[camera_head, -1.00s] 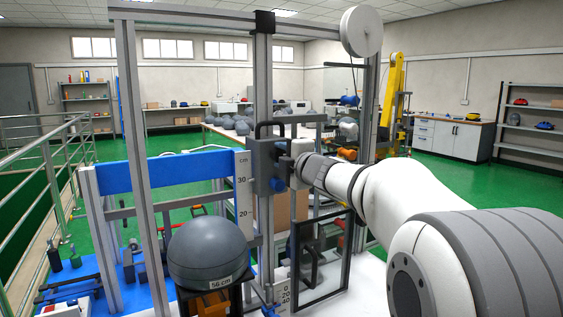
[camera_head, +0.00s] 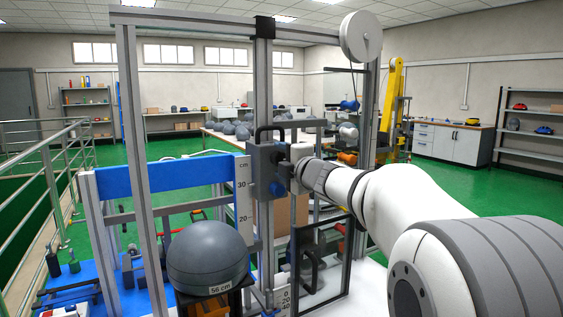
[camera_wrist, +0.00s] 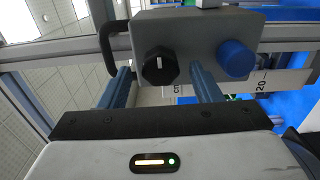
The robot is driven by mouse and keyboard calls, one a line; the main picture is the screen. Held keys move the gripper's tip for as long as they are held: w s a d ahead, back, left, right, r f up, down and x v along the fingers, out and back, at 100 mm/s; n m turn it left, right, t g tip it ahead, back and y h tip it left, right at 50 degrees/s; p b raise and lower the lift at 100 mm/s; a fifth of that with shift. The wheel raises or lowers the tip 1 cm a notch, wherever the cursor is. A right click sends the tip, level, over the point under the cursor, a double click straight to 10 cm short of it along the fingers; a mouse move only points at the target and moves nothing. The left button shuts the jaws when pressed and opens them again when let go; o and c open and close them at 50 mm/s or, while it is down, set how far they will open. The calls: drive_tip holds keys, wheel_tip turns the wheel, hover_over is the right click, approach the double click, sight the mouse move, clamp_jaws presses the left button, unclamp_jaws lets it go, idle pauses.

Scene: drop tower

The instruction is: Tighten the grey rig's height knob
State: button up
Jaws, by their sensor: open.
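The grey rig's carriage (camera_head: 265,168) is a grey block on the upright rail beside a cm scale; it also fills the top of the wrist view (camera_wrist: 205,32). Its face bears a black knob (camera_wrist: 159,66) with a white pointer line, pointing roughly upright, and a blue round knob (camera_wrist: 235,58) to the right. Which one sets the height is not labelled. My gripper (camera_wrist: 160,76) is open, its two blue fingers either side of the black knob in the picture, with gaps showing. Whether the fingertips reach the knob's depth I cannot tell. In the head view the fingers are hidden.
A large grey ball (camera_head: 208,252) marked 56 cm sits below the carriage, left of the rail. A black handle (camera_wrist: 108,48) sticks out from the carriage, close to my left finger. A dark-framed panel (camera_head: 322,268) stands under my arm.

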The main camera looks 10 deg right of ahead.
drive_tip(key=v, duration=0.8)
drive_tip(key=shift+p, duration=0.3)
drive_tip(key=shift+r, duration=0.1)
drive_tip(key=s+d+f+m+g+h+p, duration=0.25)
drive_tip(key=s+m+h+p, duration=0.2)
drive_tip(key=m, duration=0.35)
drive_tip(key=s+d+f+m+g+h+p, duration=0.2)
drive_tip(key=s+f+m+g+h+p, duration=0.15)
drive_tip(key=s+m+p, duration=0.3)
drive_tip(key=s+a+f+m+g+y+p, duration=0.1)
drive_tip(key=s+a+f+m+g+p, duration=0.1)
drive_tip(key=s, duration=0.7)
drive_tip(key=s+a+f+m+g+y+p, duration=0.1)
drive_tip(key=s+a+f+m+g+p, duration=0.1)
drive_tip(key=s+a+f+m+g, duration=0.3)
drive_tip(key=s+f+g, duration=0.1)
drive_tip(key=s, duration=0.3)
drive_tip(key=shift+f+g+p, duration=0.2)
drive_tip(key=shift+g+p, duration=0.1)
